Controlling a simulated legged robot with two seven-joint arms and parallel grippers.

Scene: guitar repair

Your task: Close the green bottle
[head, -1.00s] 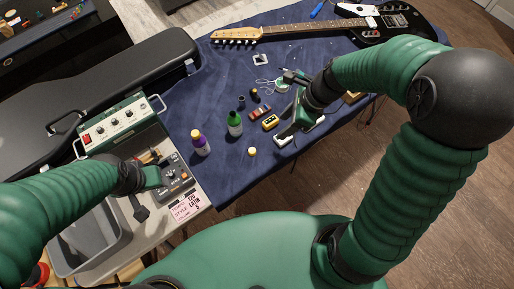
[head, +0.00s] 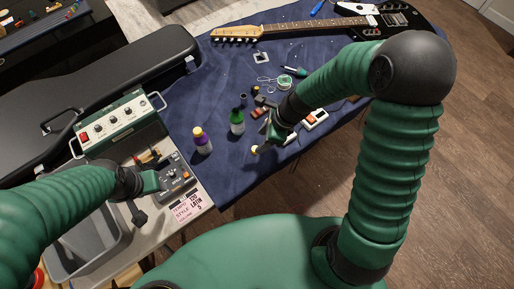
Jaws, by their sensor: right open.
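The green bottle (head: 237,124) stands upright on the blue cloth, with a dark neck; I cannot tell whether anything covers its mouth. A small dark cylindrical piece (head: 243,99) stands just behind it. A small cream cap-like piece (head: 255,150) is in front and to the right of the bottle. My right gripper (head: 264,146) is open, low over the cloth to the right of the bottle, its fingertips close to the cream piece; I cannot tell whether they touch it. My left gripper (head: 148,201) is beside the grey pedal device, its jaws unclear.
A purple bottle with a yellow top (head: 202,142) stands left of the green one. The guitar (head: 300,27) lies at the back of the blue cloth (head: 203,82). A green amplifier box (head: 119,122), a grey pedal device (head: 175,176) and a grey bin (head: 88,245) are at left.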

